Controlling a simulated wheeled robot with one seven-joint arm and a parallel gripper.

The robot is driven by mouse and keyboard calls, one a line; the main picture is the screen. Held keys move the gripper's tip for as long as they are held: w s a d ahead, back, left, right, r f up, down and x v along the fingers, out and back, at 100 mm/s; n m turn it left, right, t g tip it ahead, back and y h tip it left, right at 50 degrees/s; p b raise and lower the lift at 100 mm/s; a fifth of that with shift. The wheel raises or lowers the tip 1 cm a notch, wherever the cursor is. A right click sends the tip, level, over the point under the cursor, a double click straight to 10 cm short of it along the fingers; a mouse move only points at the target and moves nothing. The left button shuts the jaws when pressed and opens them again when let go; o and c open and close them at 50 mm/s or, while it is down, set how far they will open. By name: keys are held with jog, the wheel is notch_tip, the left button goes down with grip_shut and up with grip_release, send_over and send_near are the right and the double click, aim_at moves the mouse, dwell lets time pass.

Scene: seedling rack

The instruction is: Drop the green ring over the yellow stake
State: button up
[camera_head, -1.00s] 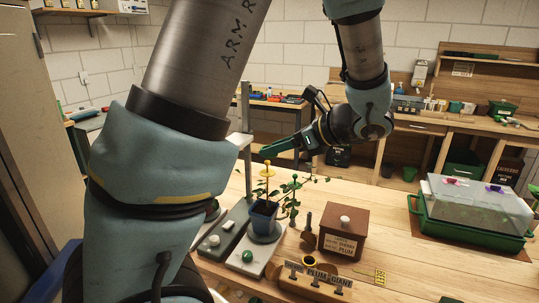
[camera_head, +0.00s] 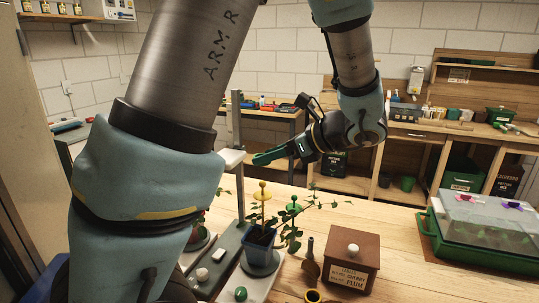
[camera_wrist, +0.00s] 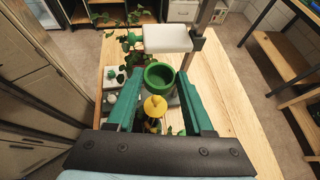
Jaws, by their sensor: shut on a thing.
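My gripper (camera_wrist: 158,80) is shut on the green ring (camera_wrist: 160,77), which shows between its fingertips in the wrist view. In the head view my gripper (camera_head: 262,158) points left and the ring is hard to tell from the green fingers. The yellow stake (camera_head: 262,192) has a round knob on top and stands upright in a blue pot (camera_head: 260,240) with a plant. In the head view the fingertips are above the knob, with a gap. In the wrist view the yellow knob (camera_wrist: 155,105) shows below the ring, and the ring is not around it.
A metal post (camera_head: 238,185) with a white block (camera_wrist: 167,38) stands close to the fingertips. A second green-knobbed stake (camera_head: 294,208) and leaves are right of the pot. A brown box (camera_head: 351,250) and a green propagator (camera_head: 480,262) are farther right on the bench.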

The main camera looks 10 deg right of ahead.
jog(key=shift+f+b, duration=2.2)
jog(key=shift+f, duration=0.85)
jog(key=o, duration=1.4)
jog(key=shift+s, duration=0.1)
jog(key=b+v, duration=0.2)
jog(key=v, duration=0.8)
jog(key=shift+s+d+r, duration=0.15)
jog(key=shift+s+d, duration=0.05)
jog(key=shift+d, duration=0.1)
